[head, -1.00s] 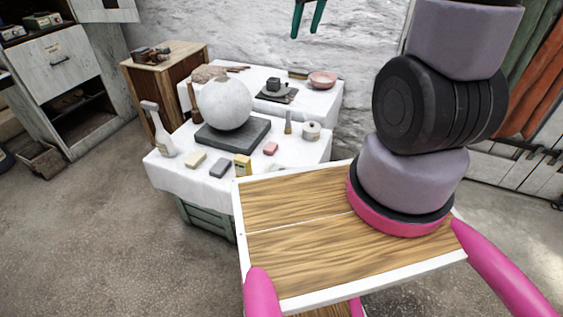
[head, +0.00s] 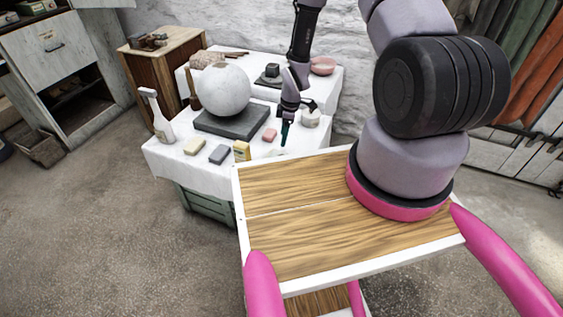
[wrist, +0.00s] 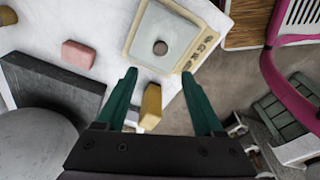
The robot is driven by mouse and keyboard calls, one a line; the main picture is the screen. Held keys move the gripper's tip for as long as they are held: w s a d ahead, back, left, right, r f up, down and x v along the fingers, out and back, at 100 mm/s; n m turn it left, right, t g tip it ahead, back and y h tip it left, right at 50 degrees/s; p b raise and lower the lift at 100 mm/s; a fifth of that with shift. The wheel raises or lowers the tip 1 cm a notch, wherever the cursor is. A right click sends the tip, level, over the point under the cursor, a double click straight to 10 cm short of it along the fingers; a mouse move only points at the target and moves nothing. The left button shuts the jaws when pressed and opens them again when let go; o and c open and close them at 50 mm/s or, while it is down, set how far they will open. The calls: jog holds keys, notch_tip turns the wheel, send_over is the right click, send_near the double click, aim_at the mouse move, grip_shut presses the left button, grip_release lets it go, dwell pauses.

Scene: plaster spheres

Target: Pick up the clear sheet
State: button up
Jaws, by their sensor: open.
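A flat, pale, see-through square that looks like the clear sheet (wrist: 146,37) lies on a beige board (wrist: 205,42) on the white-covered table in the wrist view. A small round grey disc (wrist: 160,47) sits within its outline. In the head view this spot is small and mostly hidden by my gripper. My gripper (wrist: 160,74) is open and empty, its green fingers pointing toward the near edge of the board. In the head view my gripper (head: 285,136) hangs over the table's front right part. I cannot tell its exact height above the sheet.
A yellow block (wrist: 151,104) shows between my fingers, lower down. A pink block (wrist: 78,54), a dark slab (head: 232,122) with a large white sphere (head: 220,90), a spray bottle (head: 160,118) and a white roll (head: 311,117) stand around. The table's front right edge is close.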

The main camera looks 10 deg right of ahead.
jog(key=f, duration=0.4)
jog(key=shift+a+f, duration=0.25)
jog(key=shift+f, duration=2.65)
grip_shut()
